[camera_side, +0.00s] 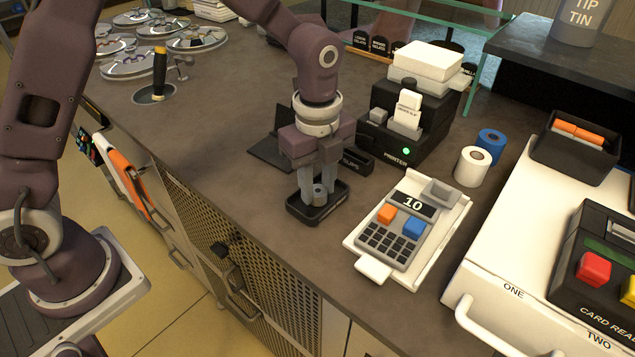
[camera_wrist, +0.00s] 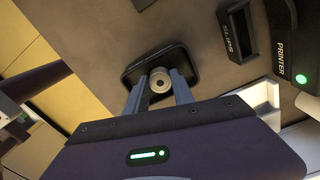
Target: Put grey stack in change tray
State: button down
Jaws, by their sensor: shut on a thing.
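The grey stack (camera_side: 319,194) is a small grey cylinder between the fingers of my gripper (camera_side: 318,192). In the wrist view the stack (camera_wrist: 160,82) shows end-on, with my gripper (camera_wrist: 159,88) shut on it. The change tray (camera_side: 300,210) is a small black rimmed tray near the counter's front edge. The stack is over the tray, inside its outline; I cannot tell whether it touches the tray floor. In the wrist view the tray (camera_wrist: 186,58) lies around and behind the stack.
A slips holder (camera_side: 358,162) and a black printer (camera_side: 428,145) stand just behind the tray. A keypad unit (camera_side: 392,240) on a white board is to the right. White and blue rolls (camera_side: 472,167) stand farther right. Bare counter (camera_side: 215,125) lies to the left.

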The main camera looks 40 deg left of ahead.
aim_at(318, 190)
jog(key=c, duration=1.1)
grip_release()
jog(key=shift+f, duration=0.15)
notch_tip(318, 190, up, 11)
jog(key=s+a+r+n+t, duration=0.2)
jog(key=s+a+r+n, duration=0.4)
jog(key=s+r+n, duration=0.25)
jog(key=s+a+f+n+t, duration=0.1)
jog(key=s+n, duration=0.3)
jog(key=s+a+f+n+t, duration=0.1)
jog(key=s+n, duration=0.3)
jog(key=s, duration=0.1)
jog(key=s+a+f+n+t, duration=0.1)
jog(key=s+a+n, duration=0.1)
jog(key=s+n, duration=0.2)
jog(key=shift+s+n+t, duration=0.3)
jog(key=shift+n, duration=0.05)
